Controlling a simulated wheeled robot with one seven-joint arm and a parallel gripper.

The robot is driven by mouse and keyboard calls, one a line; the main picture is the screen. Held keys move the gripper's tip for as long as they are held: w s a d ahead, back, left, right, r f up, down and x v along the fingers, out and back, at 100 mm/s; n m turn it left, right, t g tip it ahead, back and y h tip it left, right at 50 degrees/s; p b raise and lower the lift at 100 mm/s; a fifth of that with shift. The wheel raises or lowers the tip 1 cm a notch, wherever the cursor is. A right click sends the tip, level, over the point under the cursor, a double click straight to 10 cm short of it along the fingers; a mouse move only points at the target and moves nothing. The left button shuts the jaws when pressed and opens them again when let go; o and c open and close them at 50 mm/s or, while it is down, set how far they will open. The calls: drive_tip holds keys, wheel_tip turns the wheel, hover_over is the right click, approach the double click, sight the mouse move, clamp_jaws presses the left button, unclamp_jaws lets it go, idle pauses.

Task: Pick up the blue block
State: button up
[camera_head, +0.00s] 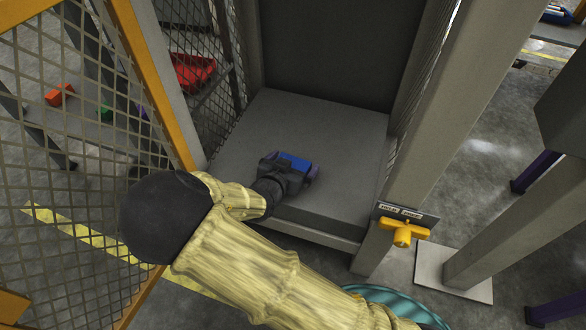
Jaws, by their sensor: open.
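The blue block (294,162) shows as a blue patch on the grey platform of the press (345,130). My gripper (297,168) is over the platform, right at the block. Its dark body hides the near part of the block, and a purple finger shows at the right side. The jaws are open. I cannot tell whether the fingers touch the block or whether it lies fully between them.
A dark back panel (330,45) and mesh sides close in the platform. A post (430,140) with a yellow handle (402,231) stands at the right. Mesh fencing (70,130) is at the left, with a red bin (192,72) and an orange block (59,95) behind it.

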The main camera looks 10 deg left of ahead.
sight(293, 163)
drive_tip(key=shift+c, duration=0.2)
drive_tip(key=c, duration=0.9)
drive_tip(key=shift+r, duration=0.15)
wheel_tip(293, 163, up, 10)
drive_tip(key=p, duration=0.7)
drive_tip(key=shift+p, duration=0.4)
